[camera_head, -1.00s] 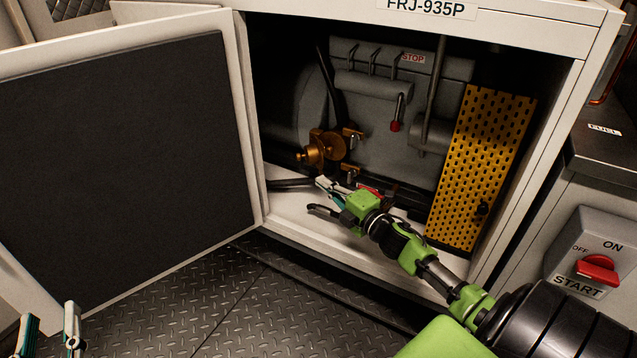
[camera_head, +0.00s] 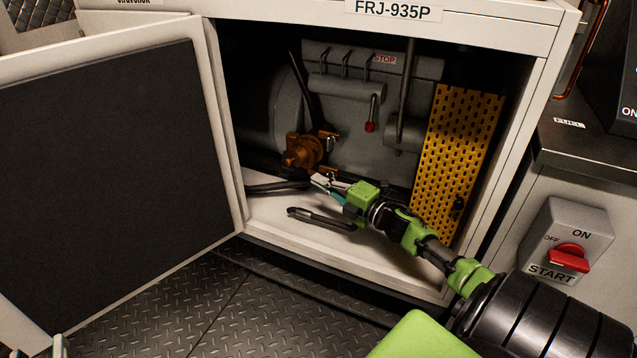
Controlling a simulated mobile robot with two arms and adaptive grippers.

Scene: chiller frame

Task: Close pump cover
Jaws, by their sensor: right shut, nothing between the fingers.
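The white cabinet under the FRJ-935P label stands open. Its door (camera_head: 110,170), with a dark inner panel, swings out to the left. Inside, a yellow perforated panel (camera_head: 458,150) with a small black knob stands at the right of the opening. I cannot tell which of these is the pump cover. My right gripper (camera_head: 318,182) is shut and empty inside the cabinet, just below the brass fitting (camera_head: 303,152) and left of the yellow panel. I cannot tell whether it touches the fitting. My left gripper (camera_head: 56,346) barely shows at the bottom left edge, mostly cut off.
A dark bar (camera_head: 320,218) lies low over the cabinet floor (camera_head: 265,215), below my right gripper. A red-tipped lever (camera_head: 371,115) hangs at the back. A red ON/OFF switch (camera_head: 568,257) is at the right. Tread-plate floor (camera_head: 250,310) is clear in front.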

